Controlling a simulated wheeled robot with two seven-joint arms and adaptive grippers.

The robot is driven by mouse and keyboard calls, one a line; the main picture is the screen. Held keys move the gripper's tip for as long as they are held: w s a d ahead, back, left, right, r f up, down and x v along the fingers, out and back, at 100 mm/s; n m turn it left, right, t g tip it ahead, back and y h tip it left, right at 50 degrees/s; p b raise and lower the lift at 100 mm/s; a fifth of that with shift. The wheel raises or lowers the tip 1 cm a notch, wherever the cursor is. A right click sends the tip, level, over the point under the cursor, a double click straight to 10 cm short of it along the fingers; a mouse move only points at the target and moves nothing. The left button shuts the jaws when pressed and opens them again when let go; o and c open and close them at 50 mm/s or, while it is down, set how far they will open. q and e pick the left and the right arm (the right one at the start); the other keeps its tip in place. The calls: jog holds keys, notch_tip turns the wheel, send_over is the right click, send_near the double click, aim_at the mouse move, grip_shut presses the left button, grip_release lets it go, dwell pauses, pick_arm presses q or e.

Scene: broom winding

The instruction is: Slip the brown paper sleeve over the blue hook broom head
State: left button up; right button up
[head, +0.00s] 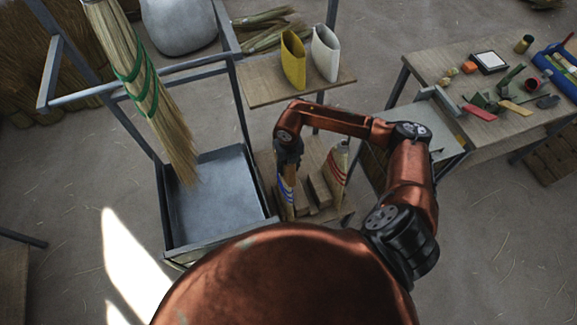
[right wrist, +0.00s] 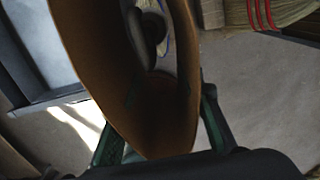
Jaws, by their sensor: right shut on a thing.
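The brown paper sleeve (right wrist: 85,50) fills the middle of the right wrist view, with its open mouth facing the camera. My right gripper (right wrist: 160,128) is shut on it, a dark green finger on each side. In the head view, my right gripper (head: 288,160) points down over the lower shelf. The blue hook broom head (head: 286,189) is below it, showing blue bands on straw. In the right wrist view, a grey rounded part and a bit of blue show past the sleeve mouth. I cannot tell whether the sleeve is around the broom head. My left gripper is out of view.
A red-banded broom head (head: 336,163) stands right of the gripper and also shows in the right wrist view (right wrist: 262,12). Yellow (head: 293,60) and white (head: 325,53) sleeves stand on the upper shelf. A green-bound broom (head: 140,80) hangs above a metal tray (head: 215,195).

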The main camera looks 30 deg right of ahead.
jog(key=shift+f+b, duration=1.2)
jog(key=shift+f, duration=0.8)
jog(key=shift+f+b, duration=1.65)
jog(key=shift+f, duration=1)
jog(key=shift+f+b, duration=2.25)
jog(key=shift+f, duration=1.6)
jog(key=shift+r+p, duration=2.5)
jog(key=shift+r, duration=0.8)
notch_tip(320, 180, up, 25)
jog(key=p, duration=1.6)
jog(key=shift+r, duration=0.2)
